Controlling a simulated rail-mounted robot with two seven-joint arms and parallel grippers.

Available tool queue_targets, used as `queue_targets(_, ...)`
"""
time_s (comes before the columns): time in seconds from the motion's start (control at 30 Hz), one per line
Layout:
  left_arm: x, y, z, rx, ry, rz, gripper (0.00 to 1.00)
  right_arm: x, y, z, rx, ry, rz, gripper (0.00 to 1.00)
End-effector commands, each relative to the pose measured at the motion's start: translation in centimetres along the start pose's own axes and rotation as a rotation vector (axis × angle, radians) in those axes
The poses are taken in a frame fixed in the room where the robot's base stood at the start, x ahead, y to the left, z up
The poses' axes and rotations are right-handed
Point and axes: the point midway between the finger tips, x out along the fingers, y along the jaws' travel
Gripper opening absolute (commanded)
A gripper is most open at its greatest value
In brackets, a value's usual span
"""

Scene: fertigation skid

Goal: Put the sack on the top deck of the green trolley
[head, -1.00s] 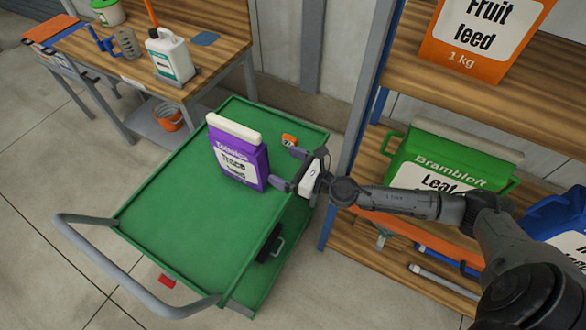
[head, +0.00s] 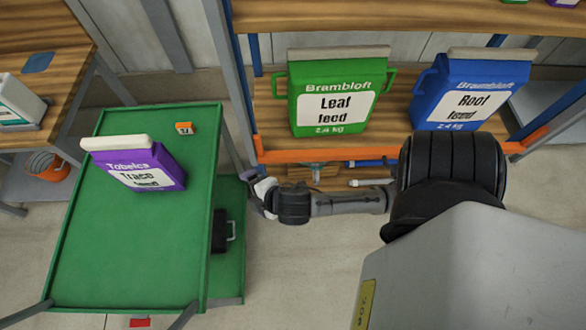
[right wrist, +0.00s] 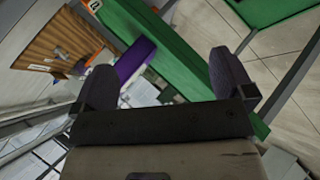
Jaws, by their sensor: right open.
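A purple sack (head: 143,166) with a pale top and a white "Trace feed" label stands on the top deck of the green trolley (head: 115,240), toward its back. My right gripper (head: 262,190) is open and empty, just off the trolley's right edge and apart from the sack. In the right wrist view the open jaws (right wrist: 165,70) show with the purple sack (right wrist: 136,60) and the green deck (right wrist: 175,45) beyond them. My left gripper is not in view.
A shelf (head: 262,125) at right holds a green "Leaf feed" sack (head: 334,95) and a blue "Root feed" sack (head: 465,95). A small orange numbered tag (head: 184,128) is at the deck's back right. A workbench (head: 50,75) stands at left. The deck's front is clear.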

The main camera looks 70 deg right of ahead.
Motion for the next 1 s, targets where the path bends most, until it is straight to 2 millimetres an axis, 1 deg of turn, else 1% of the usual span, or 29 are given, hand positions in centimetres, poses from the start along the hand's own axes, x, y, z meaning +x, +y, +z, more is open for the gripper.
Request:
queue_targets(0.03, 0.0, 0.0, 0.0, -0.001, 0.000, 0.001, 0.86, -1.5, -2.3, 0.7, 0.166, -0.053, -0.107, 1.00)
queue_targets(0.1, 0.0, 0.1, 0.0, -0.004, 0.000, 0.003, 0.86, -3.4, -5.0, 1.5, 0.364, -0.132, -0.239, 1.00)
queue_targets(0.2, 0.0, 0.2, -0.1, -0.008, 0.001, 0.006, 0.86, -5.9, -7.8, 2.1, 0.570, -0.230, -0.382, 1.00)
queue_targets(0.3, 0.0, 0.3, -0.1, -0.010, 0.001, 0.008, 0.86, -7.7, -9.5, 2.4, 0.694, -0.299, -0.469, 1.00)
queue_targets(0.43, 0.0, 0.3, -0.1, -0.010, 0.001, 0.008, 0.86, -8.7, -10.4, 2.5, 0.760, -0.342, -0.519, 1.00)
queue_targets(0.73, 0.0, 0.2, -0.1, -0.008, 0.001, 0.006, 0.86, -8.8, -10.5, 2.5, 0.766, -0.346, -0.523, 1.00)
queue_targets(0.87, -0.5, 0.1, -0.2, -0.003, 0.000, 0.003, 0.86, -9.1, -10.1, 2.4, 0.765, -0.346, -0.523, 1.00)
queue_targets(1.0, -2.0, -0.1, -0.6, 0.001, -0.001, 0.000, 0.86, -10.1, -9.0, 1.9, 0.764, -0.346, -0.522, 1.00)
